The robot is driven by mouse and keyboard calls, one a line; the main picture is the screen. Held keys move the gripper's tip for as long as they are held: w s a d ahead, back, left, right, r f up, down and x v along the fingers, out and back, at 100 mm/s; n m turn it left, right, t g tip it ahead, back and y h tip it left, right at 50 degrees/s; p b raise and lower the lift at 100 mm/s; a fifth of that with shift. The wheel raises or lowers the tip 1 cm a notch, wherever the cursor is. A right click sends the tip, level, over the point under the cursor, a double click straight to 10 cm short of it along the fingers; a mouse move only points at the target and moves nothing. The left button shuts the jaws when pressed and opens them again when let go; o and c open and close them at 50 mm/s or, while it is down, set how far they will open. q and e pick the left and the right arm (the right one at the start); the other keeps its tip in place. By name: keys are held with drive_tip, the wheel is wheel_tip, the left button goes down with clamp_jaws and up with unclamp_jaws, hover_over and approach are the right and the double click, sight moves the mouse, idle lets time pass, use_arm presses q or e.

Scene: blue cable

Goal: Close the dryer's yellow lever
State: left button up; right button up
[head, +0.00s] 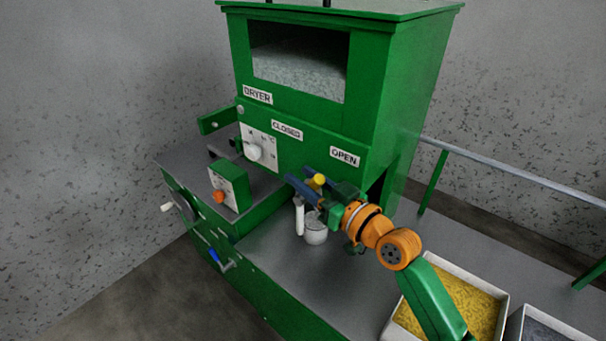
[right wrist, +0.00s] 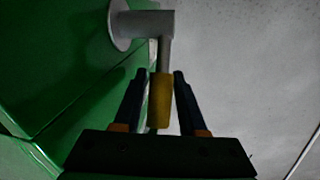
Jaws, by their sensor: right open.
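The green dryer (head: 312,150) carries a "CLOSED" label (head: 287,130) and, farther right, an "OPEN" label (head: 344,157). The lever's yellow handle (head: 319,180) shows just below and left of "OPEN". My right gripper (head: 300,178) is open at the handle, its fingers hiding most of the lever. In the right wrist view, the yellow handle (right wrist: 161,100) lies between the two spread fingers of the right gripper (right wrist: 160,76), with a gap at least on the right side. The grey lever arm (right wrist: 150,24) joins a round mount on the green panel. My left gripper is not in view.
A white cup (head: 315,230) stands below the right gripper. A white dial (head: 254,151) and a green box with an orange knob (head: 218,196) are to the left. A tray of yellow grains (head: 475,302) lies at lower right, beside my right arm.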

drive_tip(key=shift+w+a, duration=0.2)
clamp_jaws()
idle(1.3)
